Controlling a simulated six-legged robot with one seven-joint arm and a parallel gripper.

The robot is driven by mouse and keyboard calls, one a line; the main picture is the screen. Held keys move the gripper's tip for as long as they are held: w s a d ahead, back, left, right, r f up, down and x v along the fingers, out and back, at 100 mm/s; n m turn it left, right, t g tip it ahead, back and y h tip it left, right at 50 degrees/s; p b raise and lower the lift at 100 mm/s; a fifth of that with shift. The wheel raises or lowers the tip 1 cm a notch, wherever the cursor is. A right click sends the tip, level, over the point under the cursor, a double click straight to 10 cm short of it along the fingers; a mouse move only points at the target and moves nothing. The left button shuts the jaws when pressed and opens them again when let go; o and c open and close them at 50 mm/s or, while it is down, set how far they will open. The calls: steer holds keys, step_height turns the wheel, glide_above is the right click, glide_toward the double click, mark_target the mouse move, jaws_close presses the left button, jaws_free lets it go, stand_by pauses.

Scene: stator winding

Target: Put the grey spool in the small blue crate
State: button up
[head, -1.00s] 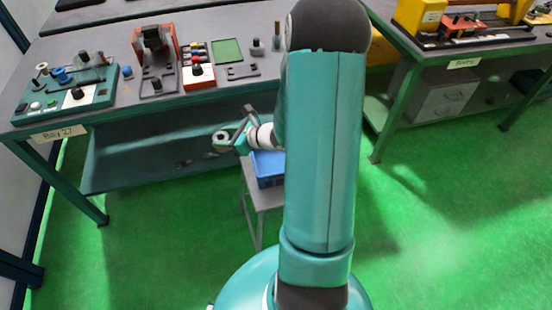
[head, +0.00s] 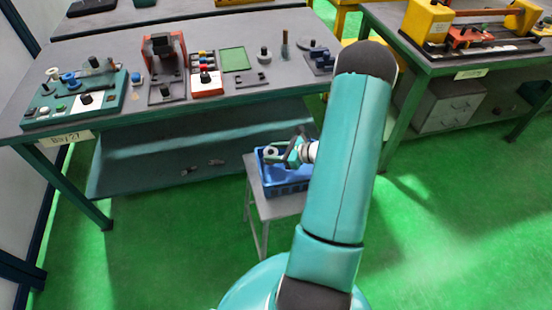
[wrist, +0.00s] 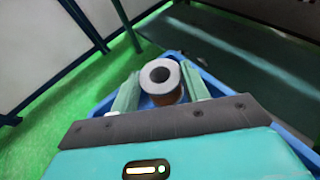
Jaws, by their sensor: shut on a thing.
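The grey spool (wrist: 161,79) is held between the two fingers of my gripper (wrist: 160,92) in the wrist view. Its grey end flange with a dark hole faces the camera, and a brown winding shows below the flange. In the head view the spool (head: 270,152) is small at the tip of my gripper (head: 279,152). The small blue crate (head: 287,189) stands on a stool under my gripper. The spool appears over the crate's left part. The crate's blue rim also shows behind and beside the fingers in the wrist view (wrist: 291,133). I cannot tell the spool's exact height above the crate floor.
The grey stool (head: 262,207) bears the crate. Behind it is a workbench (head: 215,100) with several fixtures and a low shelf (head: 150,165). A second bench with yellow machinery (head: 428,22) is at the right. Green floor is open around the stool.

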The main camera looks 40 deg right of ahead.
steer(key=shift+s+d+f, duration=0.1)
steer(key=shift+d+f, duration=0.1)
steer(key=shift+f, duration=1.65)
steer(key=shift+f, duration=0.15)
steer(key=o, duration=0.7)
